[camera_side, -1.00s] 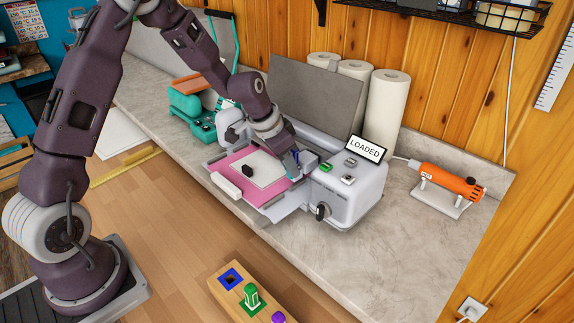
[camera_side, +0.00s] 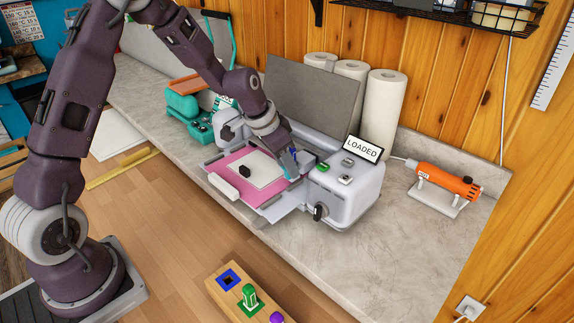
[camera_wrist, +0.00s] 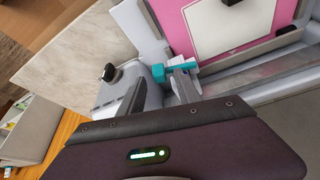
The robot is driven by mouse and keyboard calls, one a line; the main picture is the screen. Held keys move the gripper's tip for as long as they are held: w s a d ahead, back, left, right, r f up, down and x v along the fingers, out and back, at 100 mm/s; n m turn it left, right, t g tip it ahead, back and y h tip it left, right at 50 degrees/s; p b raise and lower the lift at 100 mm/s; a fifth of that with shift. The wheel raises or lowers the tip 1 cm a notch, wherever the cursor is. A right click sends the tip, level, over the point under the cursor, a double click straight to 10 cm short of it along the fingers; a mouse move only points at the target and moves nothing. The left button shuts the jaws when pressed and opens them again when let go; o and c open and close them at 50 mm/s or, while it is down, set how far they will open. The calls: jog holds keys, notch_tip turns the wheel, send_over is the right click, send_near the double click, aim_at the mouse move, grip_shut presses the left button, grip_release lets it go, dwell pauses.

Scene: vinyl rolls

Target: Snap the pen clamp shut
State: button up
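The white-grey cutting machine (camera_side: 342,196) stands on the counter with a pink mat (camera_side: 240,168) and a white sheet on it. At its carriage, a small teal part with a peg (camera_wrist: 180,69) shows in the wrist view, apparently the pen and its clamp. Whether the clamp is open or shut is unclear. My gripper (camera_side: 291,166) points down at the carriage, close beside the blue part there. In the wrist view grey finger-like parts sit just below the teal part. The fingertips are too small and partly hidden to tell their opening or any contact.
A sign reading LOADED (camera_side: 364,149) stands on the machine's right end. The raised grey lid (camera_side: 312,97) and paper rolls (camera_side: 385,112) stand behind. An orange tool (camera_side: 448,181) rests on a stand at right. A wooden block with coloured pieces (camera_side: 233,292) is in front.

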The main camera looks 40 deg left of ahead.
jog(key=v, duration=0.6)
jog(key=shift+r, duration=0.1)
jog(key=w+m+g, duration=0.1)
jog(key=m, duration=0.5)
jog(key=w+m+g, duration=0.1)
jog(key=m+g, duration=0.1)
jog(key=m, duration=0.3)
jog(key=w+d+m+g+y, duration=0.1)
jog(key=m, duration=0.5)
jog(key=shift+r+m, duration=0.1)
jog(key=shift+m, duration=0.2)
notch_tip(320, 180, down, 7)
jog(key=shift+a+r, duration=0.1)
jog(key=shift+w, duration=0.1)
grip_shut()
